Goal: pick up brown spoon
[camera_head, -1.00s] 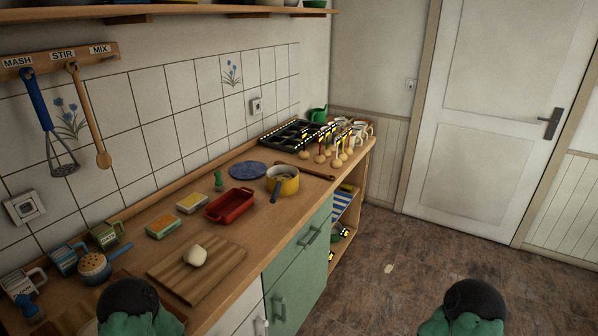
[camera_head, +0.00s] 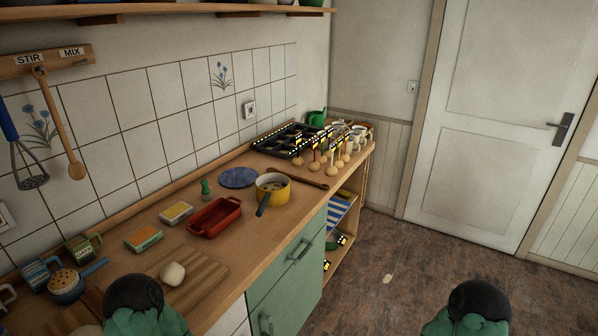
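A long brown spoon-like utensil (camera_head: 303,179) lies on the wooden counter behind the yellow pot (camera_head: 273,190); the pot hides part of it. Neither of my grippers is in view. Only green and black upper parts of my arms show at the bottom edge, left of centre and right of centre, well apart from both utensils.
The counter (camera_head: 120,262) also holds a red dish (camera_head: 215,215), small boxes, a blue plate (camera_head: 238,177) and a cutting board (camera_head: 205,272) with a pale lump (camera_head: 172,273). A black rack (camera_head: 285,139) and several cups stand at its far end. The floor (camera_head: 370,285) on the right looks mostly clear.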

